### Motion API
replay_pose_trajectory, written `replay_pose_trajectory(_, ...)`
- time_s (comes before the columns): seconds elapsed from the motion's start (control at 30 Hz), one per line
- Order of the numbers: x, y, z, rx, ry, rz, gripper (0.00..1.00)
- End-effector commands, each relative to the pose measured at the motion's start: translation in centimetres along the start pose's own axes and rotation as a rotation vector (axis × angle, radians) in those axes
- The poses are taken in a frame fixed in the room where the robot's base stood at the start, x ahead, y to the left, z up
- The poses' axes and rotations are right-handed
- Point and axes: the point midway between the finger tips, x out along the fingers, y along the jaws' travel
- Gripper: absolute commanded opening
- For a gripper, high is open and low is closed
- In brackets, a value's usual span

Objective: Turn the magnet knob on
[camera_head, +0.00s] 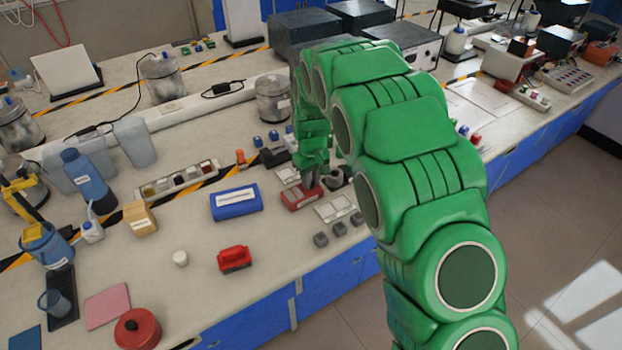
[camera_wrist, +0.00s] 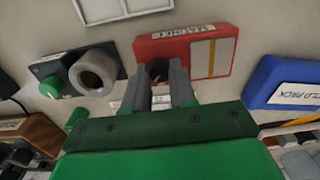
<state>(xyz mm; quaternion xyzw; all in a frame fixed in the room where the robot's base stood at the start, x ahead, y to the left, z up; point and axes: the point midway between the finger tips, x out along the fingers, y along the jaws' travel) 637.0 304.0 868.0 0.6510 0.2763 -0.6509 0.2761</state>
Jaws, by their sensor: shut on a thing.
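The red magnet box (camera_wrist: 222,44) lies on the bench in the wrist view, with a white label and a pale window crossed by an orange line. Its black knob (camera_wrist: 157,69) sits between the fingers of my gripper (camera_wrist: 163,84), mostly hidden by them. The gripper is shut on the knob. In the head view the red box (camera_head: 296,199) is at the centre, with my gripper (camera_head: 316,178) reaching down onto it from above. My green arm hides part of the area beyond. The knob's turn angle cannot be told.
Close by are a blue pack (camera_head: 235,203) left of the box, a white-framed plate (camera_head: 334,207) and several small grey blocks (camera_head: 340,228). In the wrist view a grey ring-like cylinder (camera_wrist: 93,72) and a green knob (camera_wrist: 52,87) stand left. Bare bench lies around the red handled block (camera_head: 234,259).

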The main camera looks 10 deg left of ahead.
Motion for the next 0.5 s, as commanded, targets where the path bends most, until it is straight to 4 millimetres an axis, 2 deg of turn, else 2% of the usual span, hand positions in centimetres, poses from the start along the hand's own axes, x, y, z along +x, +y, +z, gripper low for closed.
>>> replay_pose_trajectory(0.5,-0.01,0.05,0.03,0.482,-0.001,0.002,0.00)
